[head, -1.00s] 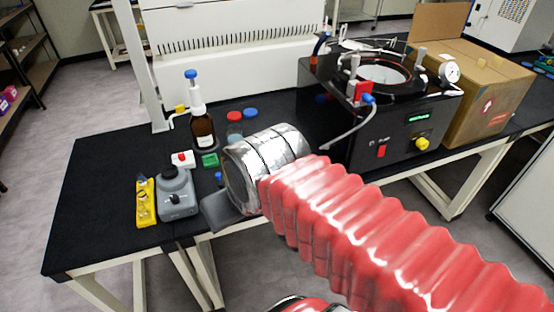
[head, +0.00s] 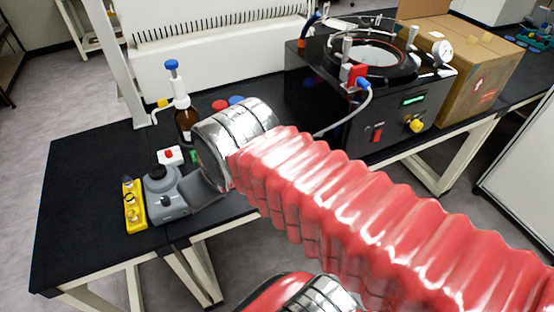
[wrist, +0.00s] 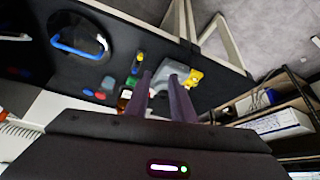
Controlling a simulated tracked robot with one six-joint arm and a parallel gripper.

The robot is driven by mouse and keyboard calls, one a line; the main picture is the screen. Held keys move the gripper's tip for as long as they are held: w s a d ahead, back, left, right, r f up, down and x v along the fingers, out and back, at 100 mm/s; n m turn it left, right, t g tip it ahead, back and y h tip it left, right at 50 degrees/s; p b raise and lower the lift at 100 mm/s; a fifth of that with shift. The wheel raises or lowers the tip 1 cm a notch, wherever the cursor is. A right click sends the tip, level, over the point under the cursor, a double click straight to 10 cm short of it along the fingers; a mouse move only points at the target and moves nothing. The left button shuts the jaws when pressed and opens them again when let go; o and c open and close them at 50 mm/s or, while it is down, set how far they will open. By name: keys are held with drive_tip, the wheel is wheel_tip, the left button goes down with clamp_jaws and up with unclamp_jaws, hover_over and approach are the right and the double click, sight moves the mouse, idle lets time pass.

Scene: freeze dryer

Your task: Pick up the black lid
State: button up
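A dark round piece with a blue handle (wrist: 78,48) also shows at left.
A yellow tray (head: 134,206) sits left of the bottle. A red-capped white container (head: 170,156), a brown pump bottle (head: 186,122) and red and blue caps stand behind. The black freeze dryer (head: 350,100) is at right. Bare bench lies at far left.

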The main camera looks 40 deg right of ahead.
drive_tip(key=w+d+f+n+t+h, duration=0.15)
drive_tip(key=w+d, duration=0.25)
drive_tip(key=d, duration=0.5)
drive_tip(key=w+d+f+n+t+h, duration=0.1)
drive_tip(key=w+d+f+n+h, duration=0.2)
drive_tip(key=d, duration=0.6)
drive_tip(key=w+d+n+t+h, duration=0.1)
drive_tip(key=w+d+n, duration=0.3)
drive_tip(key=d, duration=0.5)
drive_tip(key=s+d+f+n+t+y, duration=0.1)
drive_tip(key=d+f+n, duration=0.1)
drive_tip(key=f, duration=0.2)
drive_tip(key=s+d+f+n+t+y, duration=0.1)
drive_tip(key=d+f+n+y, duration=0.1)
drive_tip(key=f+n, duration=0.1)
drive_tip(key=s+d+f+n+t+y, duration=0.1)
drive_tip(key=d+f+n, duration=0.1)
drive_tip(key=f, duration=0.3)
drive_tip(key=shift+s+d+n+y, duration=0.1)
drive_tip(key=shift+s+n+y, duration=0.1)
drive_tip(key=shift+n+y, duration=0.05)
drive_tip(key=s, duration=0.1)
drive_tip(key=s+a+f+n+t+y, duration=0.1)
drive_tip(key=s+a+n+y, duration=0.1)
drive_tip(key=shift+s+f+t, duration=0.3)
drive_tip(key=shift+s+t, duration=0.05)
drive_tip(key=shift+s, duration=0.05)
drive_tip(key=shift+w, duration=0.1)
